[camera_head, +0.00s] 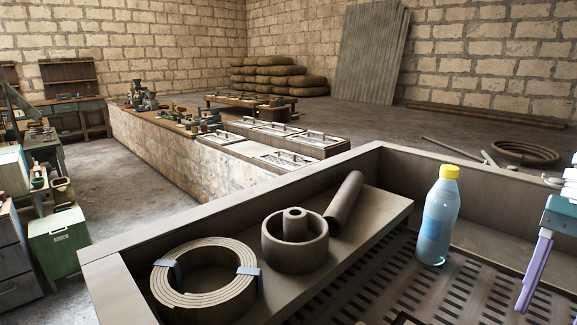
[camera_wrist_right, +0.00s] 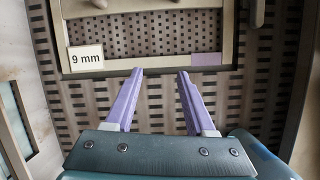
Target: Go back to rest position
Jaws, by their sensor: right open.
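My right gripper (camera_head: 524,300) is at the right edge of the head view, over the slotted floor of a large grey tray (camera_head: 108,283). In the right wrist view its two purple fingers (camera_wrist_right: 158,73) stand apart with nothing between them. A pale frame (camera_wrist_right: 62,40) with a "9 mm" label (camera_wrist_right: 86,57) lies beyond the fingertips, apart from them as far as I can tell. My left gripper is not in view.
A bottle (camera_head: 437,220) with a yellow cap stands upright left of my right gripper. A coiled belt (camera_head: 203,278) with clips, a round pulley (camera_head: 295,245) and a dark cylinder (camera_head: 345,200) sit on the tray's ledge. Workbenches stand beyond.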

